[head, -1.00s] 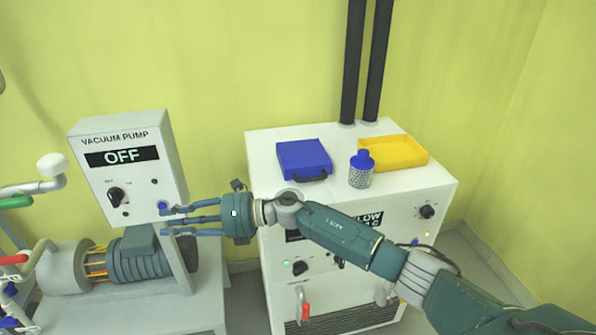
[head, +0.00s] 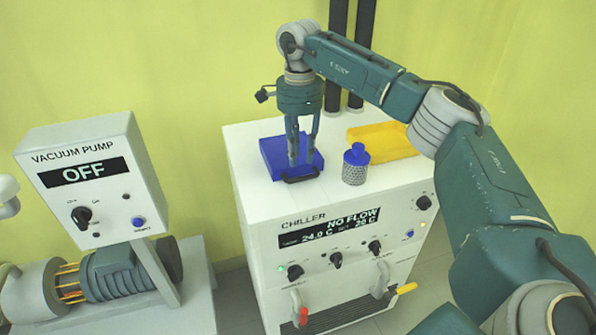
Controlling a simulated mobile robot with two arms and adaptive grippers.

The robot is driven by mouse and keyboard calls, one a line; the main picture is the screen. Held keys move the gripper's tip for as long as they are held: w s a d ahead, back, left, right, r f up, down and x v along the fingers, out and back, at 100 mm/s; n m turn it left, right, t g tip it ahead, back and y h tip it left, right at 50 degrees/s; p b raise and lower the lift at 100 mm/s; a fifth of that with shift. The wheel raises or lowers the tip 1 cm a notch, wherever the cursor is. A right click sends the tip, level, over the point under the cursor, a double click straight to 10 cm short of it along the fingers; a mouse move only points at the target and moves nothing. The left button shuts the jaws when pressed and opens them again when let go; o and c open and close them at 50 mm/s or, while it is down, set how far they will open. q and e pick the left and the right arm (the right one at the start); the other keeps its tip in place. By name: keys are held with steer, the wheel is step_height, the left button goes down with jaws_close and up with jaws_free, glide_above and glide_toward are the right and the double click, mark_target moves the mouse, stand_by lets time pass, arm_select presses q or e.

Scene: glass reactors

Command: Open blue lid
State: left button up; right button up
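The blue lid (head: 273,156) is a flat square cover with a dark handle (head: 301,177) on its front edge. It lies closed on top of the white chiller (head: 240,165). My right gripper (head: 302,160) points straight down over the lid, its fingers in front of the lid's right part and just behind the handle. The fingers look apart, with nothing seen between them. Whether they touch the lid is not clear. My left gripper is not in view.
A blue-capped mesh bottle (head: 355,168) stands right of the lid on the chiller. Dark vertical pipes (head: 338,20) rise behind. The vacuum pump (head: 90,185) stands at left.

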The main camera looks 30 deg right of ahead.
mark_target(299, 179)
step_height(299, 179, down, 7)
steer(key=shift+r+p, duration=0.1)
steer(key=shift+p, duration=0.35)
steer(key=shift+w, duration=0.1)
jaws_close()
